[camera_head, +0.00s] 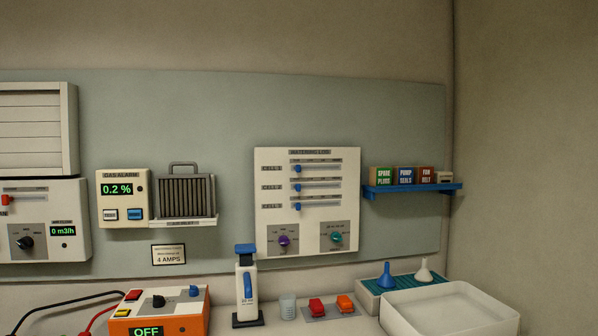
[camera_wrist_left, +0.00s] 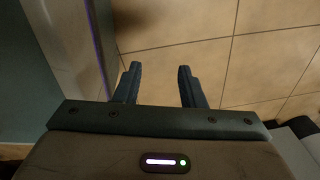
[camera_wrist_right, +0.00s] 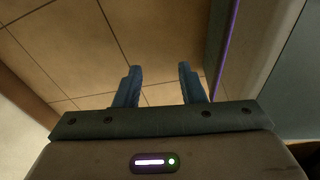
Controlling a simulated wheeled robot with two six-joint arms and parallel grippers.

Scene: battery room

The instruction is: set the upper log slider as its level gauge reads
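The watering log panel (camera_head: 307,242) is a white board on the wall, right of centre in the head view. It has three horizontal sliders with blue knobs. The upper slider knob (camera_head: 298,169) sits near the left end of its track; the two below are also near the left. A purple dial and a green dial are under them. The scale text is too small to read. No level gauge can be made out. My left gripper (camera_wrist_left: 159,85) is open and empty over the tiled floor. My right gripper (camera_wrist_right: 158,85) is open and empty over the floor too.
A blue shelf (camera_head: 412,190) with small boxes is right of the panel. A gas alarm (camera_head: 124,198) hangs left.

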